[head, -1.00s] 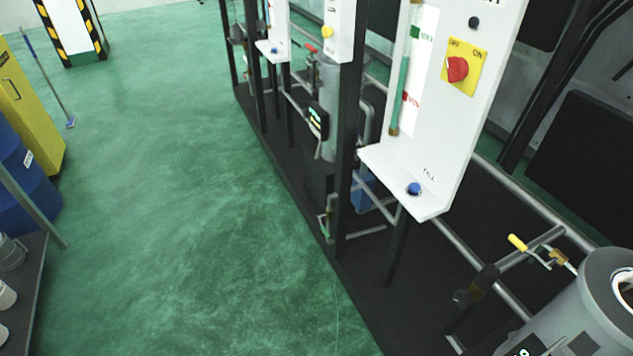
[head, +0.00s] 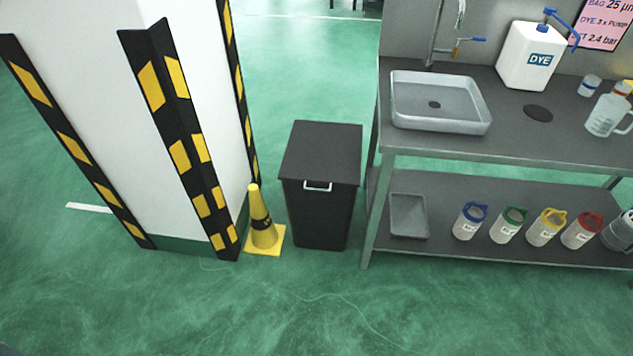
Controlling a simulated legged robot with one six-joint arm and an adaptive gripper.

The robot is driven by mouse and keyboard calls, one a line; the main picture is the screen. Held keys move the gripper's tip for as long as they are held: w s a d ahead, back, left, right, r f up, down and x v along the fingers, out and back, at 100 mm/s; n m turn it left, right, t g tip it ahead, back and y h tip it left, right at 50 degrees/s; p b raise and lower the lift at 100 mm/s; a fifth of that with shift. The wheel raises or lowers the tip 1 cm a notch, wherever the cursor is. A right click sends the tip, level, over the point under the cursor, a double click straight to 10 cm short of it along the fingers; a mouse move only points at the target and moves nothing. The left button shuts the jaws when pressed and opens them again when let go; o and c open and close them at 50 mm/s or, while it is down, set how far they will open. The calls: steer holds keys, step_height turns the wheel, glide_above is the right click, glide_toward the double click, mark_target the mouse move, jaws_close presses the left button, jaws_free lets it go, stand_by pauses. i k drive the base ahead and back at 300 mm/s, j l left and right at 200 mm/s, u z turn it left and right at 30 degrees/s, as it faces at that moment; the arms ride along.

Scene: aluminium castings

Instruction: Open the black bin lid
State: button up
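The black bin (head: 318,215) stands upright on the green floor, between a yellow cone and a grey workbench. Its flat black lid (head: 322,152) lies closed on top. A small white handle (head: 317,186) sits at the lid's front edge. My gripper is not in the head view, so its state is hidden.
A yellow cone (head: 262,225) stands close at the bin's left, before a white pillar (head: 184,100) with striped guards. The workbench (head: 480,152) at the right holds a sink tray (head: 440,102) and a white DYE container (head: 532,55). The floor in front is clear.

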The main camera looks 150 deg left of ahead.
mark_target(326, 152)
steer(key=u, duration=0.6)
steer(key=l+u, duration=0.1)
steer(key=u, duration=1.7)
steer(key=k+u, duration=0.1)
steer(key=u, duration=1.1)
steer(key=j+u, duration=0.1)
steer(key=u, duration=1.15)
steer(key=i+l, duration=0.1)
steer(key=i, duration=0.55)
steer(key=i+l, duration=0.1)
steer(key=i, duration=0.55)
